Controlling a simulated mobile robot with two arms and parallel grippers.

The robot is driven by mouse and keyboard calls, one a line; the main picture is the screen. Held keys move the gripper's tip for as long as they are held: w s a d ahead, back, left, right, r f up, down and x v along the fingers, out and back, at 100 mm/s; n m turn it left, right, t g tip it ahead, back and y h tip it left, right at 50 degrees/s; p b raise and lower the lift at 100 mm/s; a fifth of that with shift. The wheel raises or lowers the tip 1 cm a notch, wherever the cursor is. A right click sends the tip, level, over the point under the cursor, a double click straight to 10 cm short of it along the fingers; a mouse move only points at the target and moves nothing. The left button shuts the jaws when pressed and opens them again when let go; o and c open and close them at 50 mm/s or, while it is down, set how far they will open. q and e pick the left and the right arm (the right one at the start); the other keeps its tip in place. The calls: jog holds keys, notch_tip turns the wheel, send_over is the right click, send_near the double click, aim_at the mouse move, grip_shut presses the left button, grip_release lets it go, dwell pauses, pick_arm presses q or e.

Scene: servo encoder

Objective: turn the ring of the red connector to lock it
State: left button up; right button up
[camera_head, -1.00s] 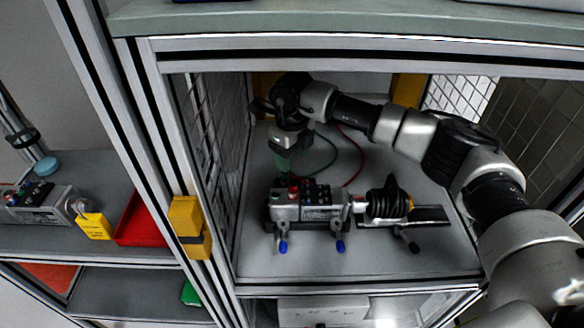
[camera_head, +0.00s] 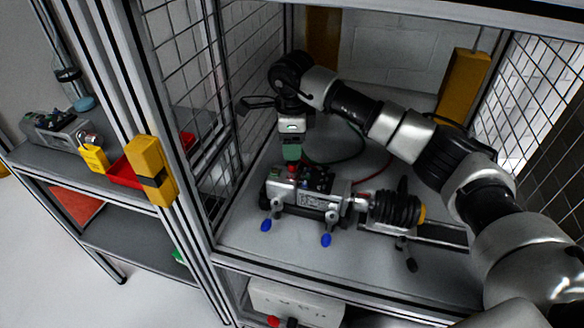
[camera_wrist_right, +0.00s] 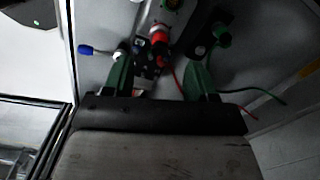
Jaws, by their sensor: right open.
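The red connector (camera_wrist_right: 160,36) shows in the right wrist view on the servo unit, just beyond and between my fingertips. In the head view only a small red part (camera_head: 292,170) of it shows on top of the servo unit (camera_head: 306,196), under my gripper. My right gripper (camera_head: 291,153) points down just above the connector end of the unit. In the right wrist view its two green fingers (camera_wrist_right: 160,66) are spread apart, with nothing clearly held. Whether a finger touches the ring cannot be told. My left gripper is not in view.
A green connector (camera_wrist_right: 222,38) with a green cable sits right of the red one in the wrist view. A black bellows coupling (camera_head: 396,209) stands right of the unit. Blue-tipped clamps (camera_head: 326,240) stick out in front. Mesh walls (camera_head: 240,60) enclose the bench.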

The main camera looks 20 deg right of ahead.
aim_at(293, 166)
notch_tip(293, 166, down, 7)
jog(key=shift+d+r, duration=0.1)
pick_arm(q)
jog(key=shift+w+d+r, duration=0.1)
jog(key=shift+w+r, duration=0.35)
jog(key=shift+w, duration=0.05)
pick_arm(e)
jog(key=shift+f, duration=0.4)
jog(key=shift+c, duration=0.5)
jog(key=c, duration=0.8)
jog(key=shift+m, duration=0.5)
jog(key=shift+c, duration=0.2)
jog(key=shift+m, duration=0.3)
jog(key=o, duration=0.9)
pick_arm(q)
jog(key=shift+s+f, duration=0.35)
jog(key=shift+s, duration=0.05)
pick_arm(e)
jog(key=shift+o, duration=0.2)
